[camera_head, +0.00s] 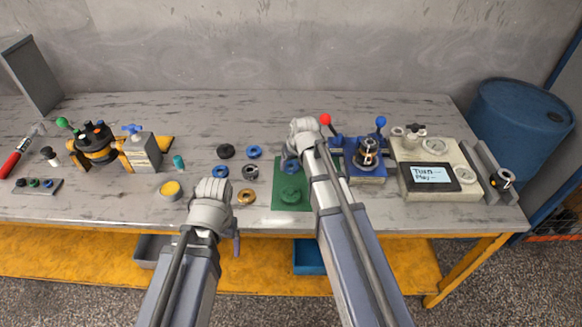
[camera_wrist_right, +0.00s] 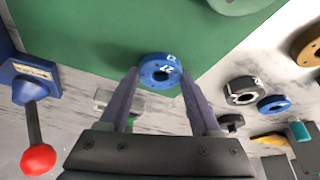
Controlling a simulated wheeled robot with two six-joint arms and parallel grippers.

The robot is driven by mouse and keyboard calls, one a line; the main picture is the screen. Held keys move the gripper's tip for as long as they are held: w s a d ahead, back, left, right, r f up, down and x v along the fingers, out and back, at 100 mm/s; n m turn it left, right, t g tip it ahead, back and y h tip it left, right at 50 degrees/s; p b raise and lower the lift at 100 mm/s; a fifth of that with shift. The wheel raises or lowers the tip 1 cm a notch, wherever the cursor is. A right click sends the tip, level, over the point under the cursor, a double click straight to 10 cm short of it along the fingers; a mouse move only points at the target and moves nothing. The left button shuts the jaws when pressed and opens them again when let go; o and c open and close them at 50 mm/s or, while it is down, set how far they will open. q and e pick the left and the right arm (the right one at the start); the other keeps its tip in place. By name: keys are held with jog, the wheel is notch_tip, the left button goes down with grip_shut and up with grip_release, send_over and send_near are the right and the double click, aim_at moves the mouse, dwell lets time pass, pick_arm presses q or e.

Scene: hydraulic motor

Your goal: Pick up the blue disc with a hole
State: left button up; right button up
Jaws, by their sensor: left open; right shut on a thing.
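A blue disc with a hole and white marks (camera_wrist_right: 160,71) sits between the fingertips of my right gripper (camera_wrist_right: 160,77), which is shut on it. In the head view this blue disc (camera_head: 289,167) is at the green mat's upper left, partly hidden by my right wrist. I cannot tell its height above the mat (camera_wrist_right: 90,45). Two other blue discs lie on the table, one near the middle (camera_head: 254,152) and one further left (camera_head: 221,171). My left gripper (camera_head: 213,187) is open near the left one; its fingers are mostly hidden.
A green disc (camera_head: 291,195) lies on the mat. Black (camera_head: 226,151), dark metal (camera_head: 250,172) and brass (camera_head: 246,196) rings lie left of the mat. A blue fixture with levers (camera_head: 366,170) and a gauge panel (camera_head: 430,170) stand right. Another fixture (camera_head: 95,145) stands left.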

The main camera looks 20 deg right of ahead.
grip_shut()
jog(key=shift+r, duration=0.15)
notch_tip(320, 180, up, 10)
jog(key=p, duration=1)
jog(key=shift+r+p, duration=0.7)
jog(key=shift+p, duration=0.15)
